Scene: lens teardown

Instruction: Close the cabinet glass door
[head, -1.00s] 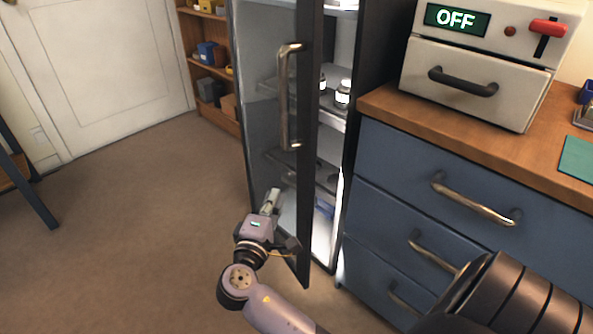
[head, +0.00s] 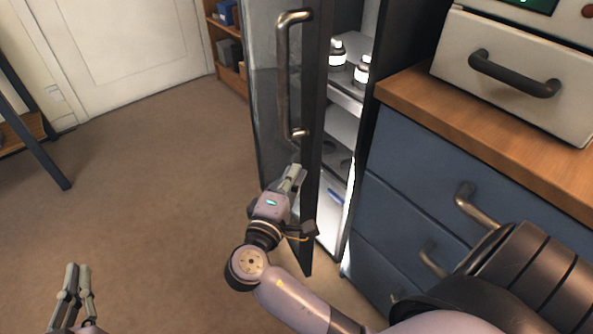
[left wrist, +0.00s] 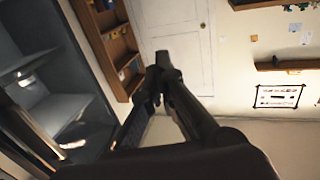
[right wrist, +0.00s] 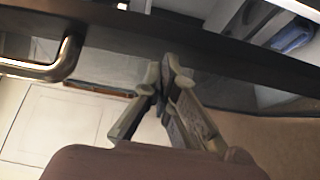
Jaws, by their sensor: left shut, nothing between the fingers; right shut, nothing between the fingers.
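The cabinet's glass door (head: 312,135) stands ajar, its dark frame turned partly edge-on in the head view. Its metal handle (head: 284,75) is on the handle-side face; the handle also shows at the left of the right wrist view (right wrist: 68,58). The cabinet interior (head: 335,125) is visible through the gap. My right gripper (head: 294,172) is shut and empty, just below the handle and close to the door. Whether it touches the door cannot be told. My left gripper (head: 77,270) is shut and empty, low at the left, well away from the door.
Several bottles (head: 362,70) stand on the cabinet shelf. Blue drawers (head: 420,165) with metal handles and a wooden counter (head: 410,90) adjoin the cabinet at the right. A wooden shelf unit (head: 228,50) stands behind the door. The brown floor (head: 150,180) at the left is clear.

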